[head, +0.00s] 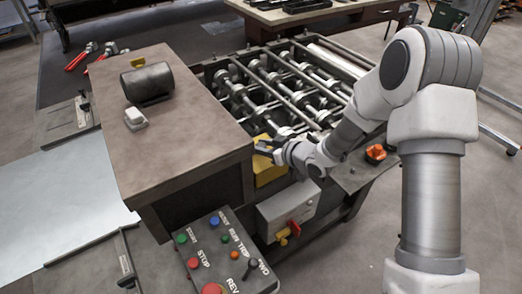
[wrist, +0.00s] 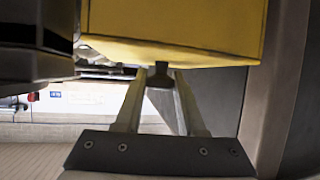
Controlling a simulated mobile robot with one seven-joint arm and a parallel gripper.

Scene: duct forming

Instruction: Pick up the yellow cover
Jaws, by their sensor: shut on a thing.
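The yellow cover (head: 268,174) is at the right end of the brown-topped cabinet, beside the roller machine. My gripper (head: 268,149) is at its top and hides part of it. In the wrist view the cover (wrist: 180,45) fills the top middle as a yellow box-like face. The two fingers (wrist: 160,76) converge at its lower edge, shut on a small dark part there. I take this to be the cover's grip, though its join to the cover is partly hidden.
The roller machine (head: 290,85) lies behind my gripper. The brown cabinet top (head: 175,130) holds a dark cylinder (head: 147,83) and a small white block (head: 136,118).

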